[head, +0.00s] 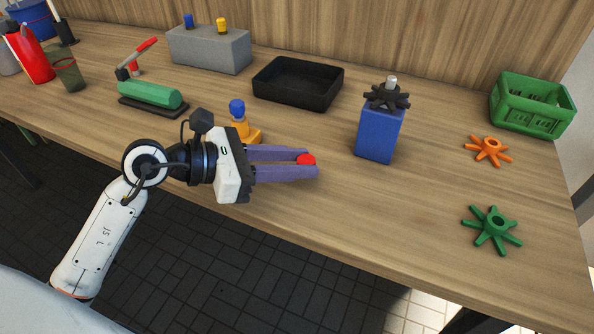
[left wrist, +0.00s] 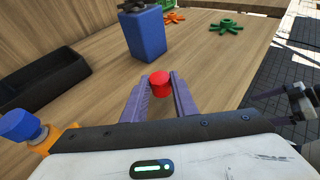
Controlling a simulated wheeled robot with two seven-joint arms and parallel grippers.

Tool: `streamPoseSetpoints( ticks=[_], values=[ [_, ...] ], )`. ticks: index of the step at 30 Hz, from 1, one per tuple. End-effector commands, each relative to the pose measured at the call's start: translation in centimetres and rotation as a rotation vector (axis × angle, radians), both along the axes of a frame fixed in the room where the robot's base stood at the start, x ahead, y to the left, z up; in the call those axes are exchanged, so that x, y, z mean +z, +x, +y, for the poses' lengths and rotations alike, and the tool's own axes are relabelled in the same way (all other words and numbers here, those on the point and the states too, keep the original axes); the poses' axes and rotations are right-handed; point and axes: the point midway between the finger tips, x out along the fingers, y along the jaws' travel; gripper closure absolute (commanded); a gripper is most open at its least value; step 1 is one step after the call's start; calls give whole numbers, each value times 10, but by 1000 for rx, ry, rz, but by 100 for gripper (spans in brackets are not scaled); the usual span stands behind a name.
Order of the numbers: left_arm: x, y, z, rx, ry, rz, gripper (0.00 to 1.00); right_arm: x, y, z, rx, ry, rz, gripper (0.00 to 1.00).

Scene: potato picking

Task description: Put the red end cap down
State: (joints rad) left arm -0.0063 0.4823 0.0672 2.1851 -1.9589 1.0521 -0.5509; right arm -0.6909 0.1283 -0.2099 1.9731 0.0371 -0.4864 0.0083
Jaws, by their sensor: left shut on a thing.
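The red end cap (head: 306,160) is a short red cylinder between the fingertips of my left gripper (head: 312,166). The left gripper is shut on it, and its purple fingers lie nearly level over the front middle of the table. The cap also shows in the left wrist view (left wrist: 160,84), upright between the fingertips (left wrist: 161,88). I cannot tell whether its underside touches the table. My right gripper (left wrist: 274,106) shows only at the right edge of the left wrist view, with its fingers apart and nothing seen between them.
A blue block (head: 378,134) with a black star knob (head: 387,96) stands right of the cap. An orange fixture with a blue knob (head: 237,110) is behind my left gripper. A black tray (head: 259,89), orange star (head: 488,151) and green star (head: 492,231) lie around.

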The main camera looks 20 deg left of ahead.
Motion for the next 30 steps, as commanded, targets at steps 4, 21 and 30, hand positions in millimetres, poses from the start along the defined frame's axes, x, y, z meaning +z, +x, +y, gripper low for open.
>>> streamPoseSetpoints(
  ticks=[4, 21, 30],
  values=[
    [-21, 0, 0, 1, -3, 3, 96, -1, 2, 1, 2, -1, -5, 0],
    [-26, 0, 0, 0, 0, 1, 56, -2, 4, 1, 4, -2, -6, 0],
    [-24, 0, 0, 0, -1, 1, 56, 0, 4, 1, 3, -1, -7, 0]
  ],
)
